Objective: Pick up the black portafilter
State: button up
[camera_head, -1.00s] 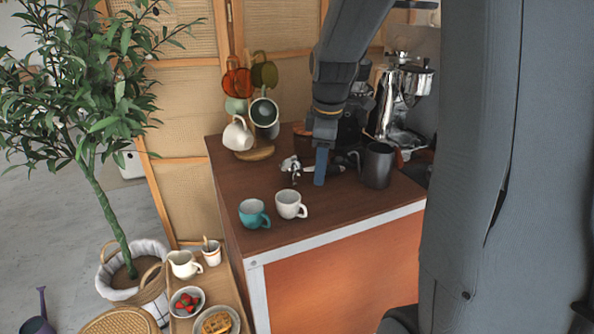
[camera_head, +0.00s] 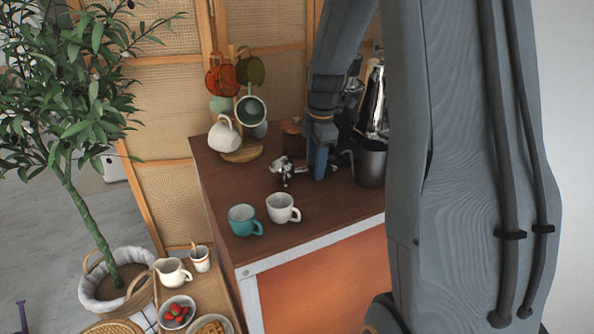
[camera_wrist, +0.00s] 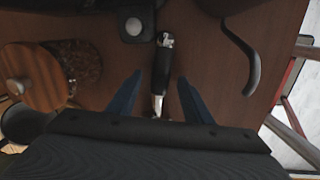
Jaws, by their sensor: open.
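The portafilter lies on the brown counter, its silver head (camera_head: 284,170) showing left of my gripper (camera_head: 318,172) in the head view. My gripper hides part of its handle there. In the wrist view its black handle (camera_wrist: 161,70) with metal ends runs lengthwise between the two blue fingers of my gripper (camera_wrist: 160,78). The fingers are open, one on each side of the handle, with gaps showing on both sides. I cannot tell the exact height of the fingertips over the counter.
A dark pitcher (camera_head: 370,163) stands close right of my gripper. A wooden-lidded jar (camera_wrist: 35,77) is at left in the wrist view. A teal cup (camera_head: 244,220) and white cup (camera_head: 282,208) stand near the front. A mug tree (camera_head: 242,153) stands at the back left.

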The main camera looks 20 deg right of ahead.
jog(key=shift+w+f, duration=0.1)
jog(key=shift+f, duration=0.35)
grip_shut()
